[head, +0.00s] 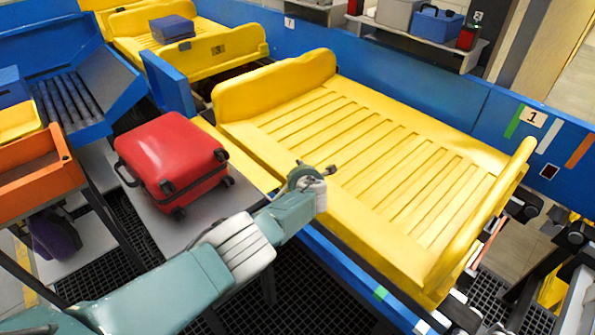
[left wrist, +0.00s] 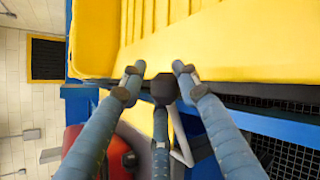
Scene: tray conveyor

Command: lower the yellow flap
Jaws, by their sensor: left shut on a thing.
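A narrow yellow flap (head: 240,158) shows between the grey table and the big yellow tray (head: 435,120). It looks roughly flat, but its exact tilt is hard to tell. In the left wrist view, a yellow strip that seems to be the flap (left wrist: 177,132) runs below my fingers. My left gripper (head: 318,172) is at the flap's near end, by the tray's left edge. In the left wrist view my left gripper (left wrist: 158,80) is shut with its fingers spread around a dark tip, close to the tray edge. The gripped spot is largely hidden. My right gripper is not in view.
A red suitcase (head: 172,165) lies on the grey table (head: 186,224) left of the flap, close to my left arm. A second yellow tray (head: 215,55) holds a blue case (head: 172,29) at the back. A blue wall (head: 410,75) runs behind the trays.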

